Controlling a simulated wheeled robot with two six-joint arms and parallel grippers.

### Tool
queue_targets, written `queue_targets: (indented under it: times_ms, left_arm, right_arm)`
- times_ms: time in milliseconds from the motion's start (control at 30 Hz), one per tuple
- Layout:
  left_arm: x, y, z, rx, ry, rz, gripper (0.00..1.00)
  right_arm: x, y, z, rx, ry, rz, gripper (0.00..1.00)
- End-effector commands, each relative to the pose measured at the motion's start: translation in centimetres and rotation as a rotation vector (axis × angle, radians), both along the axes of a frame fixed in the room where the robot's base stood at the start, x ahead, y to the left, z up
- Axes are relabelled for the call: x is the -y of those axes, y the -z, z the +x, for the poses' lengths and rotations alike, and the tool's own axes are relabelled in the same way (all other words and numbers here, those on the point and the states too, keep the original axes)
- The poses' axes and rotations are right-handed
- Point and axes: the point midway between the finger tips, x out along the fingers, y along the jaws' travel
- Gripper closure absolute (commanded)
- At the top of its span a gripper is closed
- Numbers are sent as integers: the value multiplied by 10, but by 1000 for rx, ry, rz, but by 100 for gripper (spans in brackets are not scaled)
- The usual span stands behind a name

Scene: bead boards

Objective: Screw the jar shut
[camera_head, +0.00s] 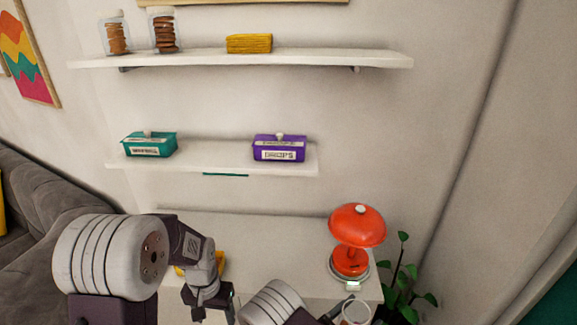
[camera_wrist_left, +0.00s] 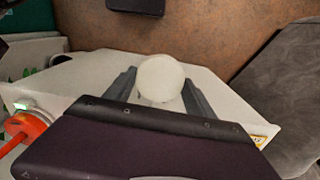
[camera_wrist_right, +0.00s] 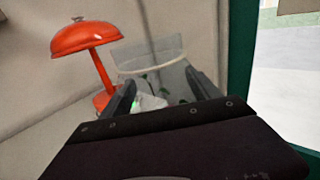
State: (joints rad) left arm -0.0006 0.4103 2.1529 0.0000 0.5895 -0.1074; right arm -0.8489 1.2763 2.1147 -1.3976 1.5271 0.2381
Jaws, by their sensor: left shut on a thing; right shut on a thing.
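A clear glass jar (camera_wrist_right: 150,62) with an open-looking rim is between the fingers of my right gripper (camera_wrist_right: 160,92) in the right wrist view. Its rim (camera_head: 357,311) shows at the bottom edge of the head view, beside my right gripper (camera_head: 338,310). A round white lid (camera_wrist_left: 160,78) is held between the fingers of my left gripper (camera_wrist_left: 158,90) in the left wrist view. In the head view my left gripper is low and left of the jar, and the lid cannot be made out there. The lid and jar appear apart.
A red lamp (camera_head: 357,226) stands on the white tabletop (camera_head: 285,240), close to the jar. A plant (camera_head: 402,280) is to its right. Shelves above hold a teal box (camera_head: 149,146), a purple box (camera_head: 279,149) and filled jars (camera_head: 164,32). A grey sofa (camera_head: 50,205) is left.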

Motion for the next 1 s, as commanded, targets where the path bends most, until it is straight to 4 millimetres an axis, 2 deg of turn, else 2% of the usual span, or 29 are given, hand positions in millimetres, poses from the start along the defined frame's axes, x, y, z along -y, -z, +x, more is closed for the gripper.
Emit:
queue_targets:
  times_ms: [167,533,667,1000]
  left_arm:
    - [0,0,3,11,-105,1,74]
    - [0,0,3,11,-109,1,74]
    - [0,0,3,11,-109,1,74]
    - [0,0,3,11,-108,1,74]
  right_arm:
    - [0,0,0,1,1,-1,100]
    - [-5,0,1,1,-11,0,100]
    - [-24,-2,3,1,-50,2,100]
    - [-92,-11,11,4,-188,2,100]
